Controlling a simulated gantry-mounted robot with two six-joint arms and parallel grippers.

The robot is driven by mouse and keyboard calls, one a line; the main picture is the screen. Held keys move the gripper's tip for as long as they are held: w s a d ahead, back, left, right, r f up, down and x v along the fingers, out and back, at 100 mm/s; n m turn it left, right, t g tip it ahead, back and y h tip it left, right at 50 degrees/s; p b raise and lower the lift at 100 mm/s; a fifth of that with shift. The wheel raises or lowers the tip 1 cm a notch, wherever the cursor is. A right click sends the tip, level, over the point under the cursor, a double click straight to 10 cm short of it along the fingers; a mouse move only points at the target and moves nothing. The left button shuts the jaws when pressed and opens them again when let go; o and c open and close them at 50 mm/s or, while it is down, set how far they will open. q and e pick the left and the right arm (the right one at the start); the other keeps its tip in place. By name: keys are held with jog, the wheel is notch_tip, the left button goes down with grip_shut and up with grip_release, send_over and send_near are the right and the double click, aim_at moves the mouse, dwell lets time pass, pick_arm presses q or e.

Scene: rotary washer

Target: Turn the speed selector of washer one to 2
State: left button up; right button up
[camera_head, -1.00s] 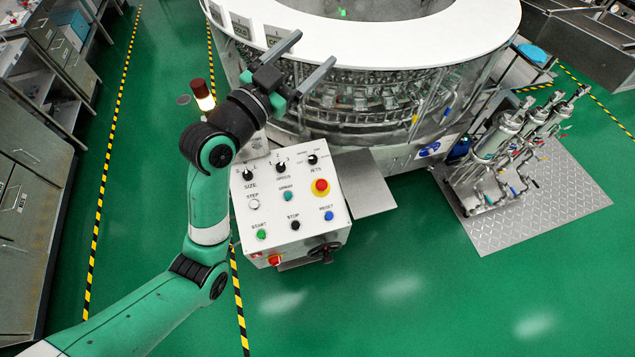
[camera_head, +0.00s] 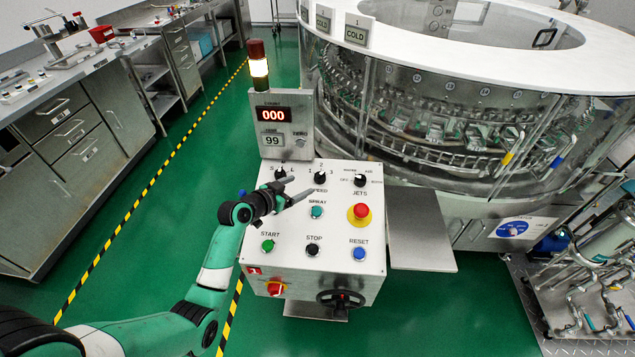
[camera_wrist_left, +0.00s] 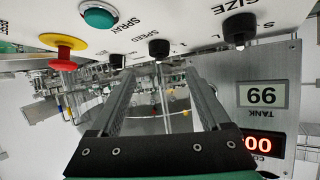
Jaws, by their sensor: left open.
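The speed selector (camera_head: 320,178) is a small black knob on the white sloped control panel (camera_head: 335,235), with 1, 2 and 3 printed around it. I cannot tell surely which number it points at. My left gripper (camera_head: 302,186) is open and empty, its two grey fingers pointing right, just left of this knob in the head view. In the left wrist view, which is upside down, the speed selector (camera_wrist_left: 159,48) lies beyond the fingertips, roughly centred between them. No contact shows. My right gripper is not in view.
The size knob (camera_head: 280,174) is close behind the left fingers. The jets knob (camera_head: 360,180) and red emergency button (camera_head: 359,213) are to the right. A display box (camera_head: 285,125) with a lamp stands behind the panel. The washer (camera_head: 450,120) fills the back right.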

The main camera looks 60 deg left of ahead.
aim_at(317, 178)
pick_arm(q)
jog(key=b+x, duration=0.4)
jog(key=x, duration=0.5)
jog(key=shift+w+a+f+b, duration=0.15)
jog(key=shift+w+f+b, duration=0.15)
jog(key=shift+b, duration=0.05)
jog(key=shift+w+a, duration=0.1)
jog(key=shift+w, duration=0.2)
grip_shut()
